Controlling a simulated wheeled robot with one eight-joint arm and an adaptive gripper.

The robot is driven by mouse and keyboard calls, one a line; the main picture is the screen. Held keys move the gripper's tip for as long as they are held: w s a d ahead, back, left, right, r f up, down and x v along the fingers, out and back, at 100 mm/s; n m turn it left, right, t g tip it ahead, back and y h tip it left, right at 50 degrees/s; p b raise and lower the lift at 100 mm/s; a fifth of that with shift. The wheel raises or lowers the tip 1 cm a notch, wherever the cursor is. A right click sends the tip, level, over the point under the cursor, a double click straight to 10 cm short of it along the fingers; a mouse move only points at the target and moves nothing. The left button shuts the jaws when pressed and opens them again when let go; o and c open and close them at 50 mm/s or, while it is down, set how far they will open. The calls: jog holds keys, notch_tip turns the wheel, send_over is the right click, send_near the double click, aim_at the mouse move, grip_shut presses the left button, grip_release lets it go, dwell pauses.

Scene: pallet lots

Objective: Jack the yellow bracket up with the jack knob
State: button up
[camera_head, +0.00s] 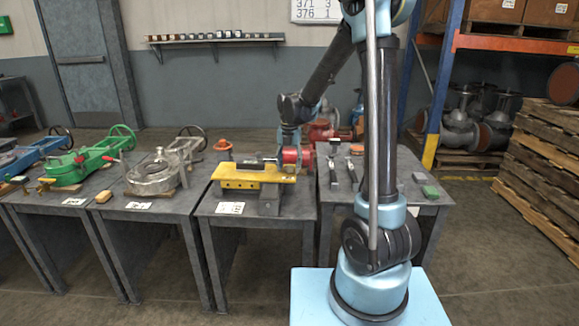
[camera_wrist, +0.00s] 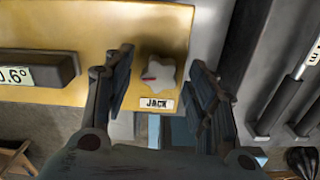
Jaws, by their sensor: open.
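The yellow bracket (camera_head: 245,178) lies on the middle grey table in the head view; its flat yellow face (camera_wrist: 95,28) fills the top left of the wrist view. The jack knob (camera_wrist: 158,76), a pale lobed knob with a red mark, sits on the yellow face above a label reading "JACK" (camera_wrist: 157,103). My gripper (camera_wrist: 165,75) is open, with one dark finger on each side of the knob. Gaps show between the knob and both fingers. I cannot tell how far the fingertips are above it. In the head view the knob is not distinguishable.
A dark bar with a "0.6°" readout (camera_wrist: 35,72) lies left of the gripper. A grey table (camera_head: 202,206) carries the bracket. Green (camera_head: 90,163) and silver (camera_head: 150,178) valve parts stand on tables to the left. Tools (camera_head: 350,170) lie on the table to the right. Stacked pallets (camera_head: 545,165) stand far right.

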jog(key=shift+c, duration=0.6)
jog(key=c, duration=0.9)
jog(key=shift+m, duration=0.4)
